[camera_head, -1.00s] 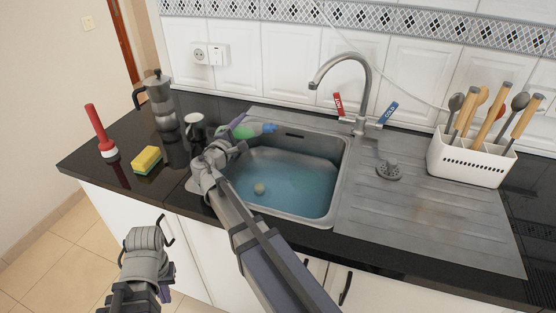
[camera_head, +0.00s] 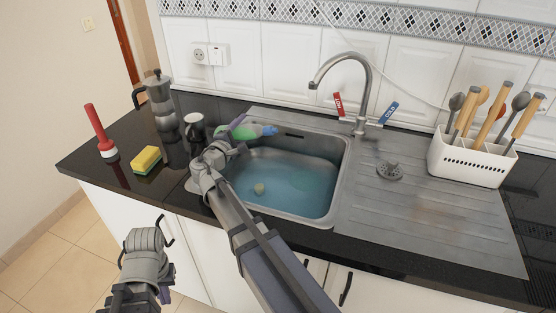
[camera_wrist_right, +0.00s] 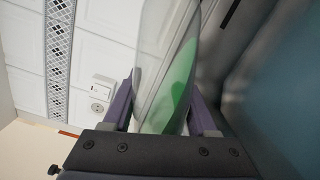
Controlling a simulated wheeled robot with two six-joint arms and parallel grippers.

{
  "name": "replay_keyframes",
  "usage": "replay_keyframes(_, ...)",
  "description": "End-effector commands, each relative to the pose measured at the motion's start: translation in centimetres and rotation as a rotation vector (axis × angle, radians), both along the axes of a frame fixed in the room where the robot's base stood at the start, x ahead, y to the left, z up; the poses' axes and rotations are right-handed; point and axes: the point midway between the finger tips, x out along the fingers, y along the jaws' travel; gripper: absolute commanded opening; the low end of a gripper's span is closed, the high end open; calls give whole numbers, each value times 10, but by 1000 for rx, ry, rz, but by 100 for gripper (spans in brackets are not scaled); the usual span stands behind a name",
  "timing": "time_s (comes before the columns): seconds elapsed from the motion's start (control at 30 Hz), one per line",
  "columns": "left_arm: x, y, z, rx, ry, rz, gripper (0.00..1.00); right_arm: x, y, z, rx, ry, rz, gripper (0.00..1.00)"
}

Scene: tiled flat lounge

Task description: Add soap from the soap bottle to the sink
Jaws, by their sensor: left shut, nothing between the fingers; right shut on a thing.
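The soap bottle (camera_head: 252,131), clear with green liquid and a blue cap, lies nearly sideways over the back left rim of the sink (camera_head: 338,172). Its cap points right, over the basin. My right gripper (camera_head: 229,138) is shut on it. The right wrist view shows the bottle (camera_wrist_right: 174,82) between the purple fingers of the right gripper (camera_wrist_right: 163,112).
A white utensil holder (camera_head: 465,160) stands right, beyond the drainboard (camera_head: 425,215).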

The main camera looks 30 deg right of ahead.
Motion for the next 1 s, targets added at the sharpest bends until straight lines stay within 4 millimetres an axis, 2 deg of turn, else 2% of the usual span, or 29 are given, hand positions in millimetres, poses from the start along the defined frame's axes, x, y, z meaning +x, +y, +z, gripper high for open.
replay_keyframes(1.0,0,0,-4,0,0,0,0,1,1,-4,36,-49,0,0)
